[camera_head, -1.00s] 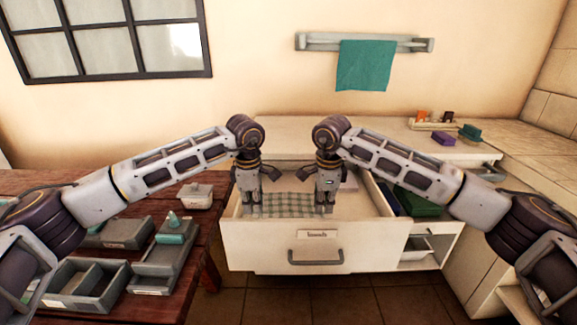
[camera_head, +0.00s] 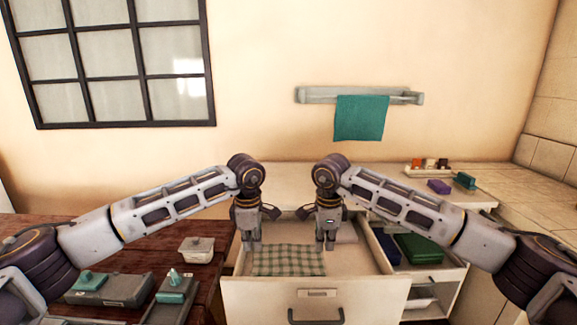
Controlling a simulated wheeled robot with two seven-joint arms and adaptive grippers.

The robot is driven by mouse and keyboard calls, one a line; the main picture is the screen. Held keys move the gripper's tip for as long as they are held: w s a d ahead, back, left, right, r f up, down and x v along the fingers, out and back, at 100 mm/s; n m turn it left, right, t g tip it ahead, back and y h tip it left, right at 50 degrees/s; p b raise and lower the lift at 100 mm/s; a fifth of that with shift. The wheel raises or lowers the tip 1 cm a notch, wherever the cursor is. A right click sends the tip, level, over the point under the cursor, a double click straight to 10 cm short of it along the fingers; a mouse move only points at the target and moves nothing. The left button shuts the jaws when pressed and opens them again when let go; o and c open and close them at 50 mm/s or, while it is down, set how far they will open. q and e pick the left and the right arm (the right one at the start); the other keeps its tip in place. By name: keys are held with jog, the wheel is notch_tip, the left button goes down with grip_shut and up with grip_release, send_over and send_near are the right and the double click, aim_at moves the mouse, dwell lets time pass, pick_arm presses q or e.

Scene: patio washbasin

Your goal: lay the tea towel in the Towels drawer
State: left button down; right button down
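The green-and-white checked tea towel (camera_head: 288,262) lies flat inside the open white drawer (camera_head: 262,295), toward its left side. The drawer has a small label on its front, too small to read here, and a dark handle. My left gripper (camera_head: 251,248) points down above the towel's back left corner. My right gripper (camera_head: 326,246) points down above its back right corner. Both show slightly parted fingers, and I see no cloth between them.
A teal towel (camera_head: 360,118) hangs from a wall rail. On the right, an open compartment holds green folded cloth (camera_head: 418,247). The counter (camera_head: 395,178) carries small blocks and a rack of bottles. A dark wooden table (camera_head: 60,235) with lidded boxes stands at left.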

jog(key=shift+r+p, duration=0.8)
jog(key=shift+r, duration=0.3)
jog(key=shift+r+p, duration=0.55)
jog(key=shift+f, duration=0.1)
